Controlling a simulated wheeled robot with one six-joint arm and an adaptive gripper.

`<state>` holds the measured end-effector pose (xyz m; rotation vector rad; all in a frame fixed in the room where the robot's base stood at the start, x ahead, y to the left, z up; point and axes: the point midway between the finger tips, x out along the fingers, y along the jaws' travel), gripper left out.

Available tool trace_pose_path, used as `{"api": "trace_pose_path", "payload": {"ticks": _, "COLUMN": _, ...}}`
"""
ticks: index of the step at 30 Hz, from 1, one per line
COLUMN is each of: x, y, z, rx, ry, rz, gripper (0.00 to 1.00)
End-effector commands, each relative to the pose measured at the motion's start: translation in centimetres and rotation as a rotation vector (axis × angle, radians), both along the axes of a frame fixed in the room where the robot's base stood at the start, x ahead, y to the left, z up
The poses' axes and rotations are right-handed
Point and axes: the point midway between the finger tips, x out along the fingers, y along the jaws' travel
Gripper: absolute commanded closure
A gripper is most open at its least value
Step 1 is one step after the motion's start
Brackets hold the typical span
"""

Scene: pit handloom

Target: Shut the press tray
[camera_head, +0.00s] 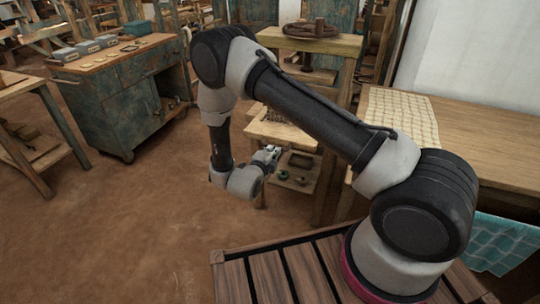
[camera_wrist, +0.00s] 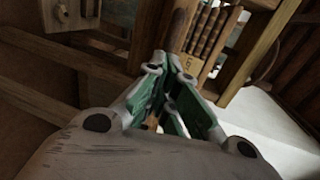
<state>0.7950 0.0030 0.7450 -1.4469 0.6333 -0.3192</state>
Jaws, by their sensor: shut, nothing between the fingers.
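A pale wooden tray-like board (camera_head: 281,131) juts out from the wooden stand (camera_head: 347,72) near the middle of the head view; I take it to be the press tray. A dark textured item lies on it, partly behind my arm. My gripper (camera_head: 272,152) is just in front of and below the board's front edge, pointing to the right; I cannot tell if it touches. In the wrist view, the green-sided fingers (camera_wrist: 165,98) are closed together and empty. Wooden beams and a slatted wooden piece (camera_wrist: 208,38) with a small tag show beyond them.
A coiled rope (camera_head: 312,29) lies on top of the stand. A low shelf below holds small items (camera_head: 300,161). A worn green cabinet (camera_head: 125,95) stands at the left, and a wooden table (camera_head: 470,145) with a cloth (camera_head: 402,112) at the right. The earthen floor at lower left is clear.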

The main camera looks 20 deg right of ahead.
Motion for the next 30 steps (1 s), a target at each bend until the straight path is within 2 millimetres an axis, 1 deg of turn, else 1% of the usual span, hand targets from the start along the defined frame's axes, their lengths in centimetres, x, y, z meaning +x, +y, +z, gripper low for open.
{"api": "trace_pose_path", "payload": {"ticks": 11, "x": 0.1, "y": -0.1, "z": 0.0, "rx": 0.000, "ry": 0.000, "rz": 0.000, "gripper": 1.00}}
{"api": "trace_pose_path", "payload": {"ticks": 14, "x": 0.5, "y": -0.4, "z": 0.0, "rx": 0.000, "ry": 0.000, "rz": -0.001, "gripper": 1.00}}
{"api": "trace_pose_path", "payload": {"ticks": 17, "x": 1.3, "y": -1.0, "z": 0.0, "rx": -0.001, "ry": -0.001, "rz": -0.002, "gripper": 1.00}}
{"api": "trace_pose_path", "payload": {"ticks": 20, "x": 2.6, "y": -2.0, "z": 0.0, "rx": 0.001, "ry": -0.002, "rz": -0.004, "gripper": 1.00}}
{"api": "trace_pose_path", "payload": {"ticks": 23, "x": 4.4, "y": -3.4, "z": 0.0, "rx": 0.000, "ry": -0.001, "rz": -0.004, "gripper": 1.00}}
{"api": "trace_pose_path", "payload": {"ticks": 30, "x": 9.7, "y": -7.3, "z": 0.0, "rx": 0.000, "ry": -0.003, "rz": -0.006, "gripper": 1.00}}
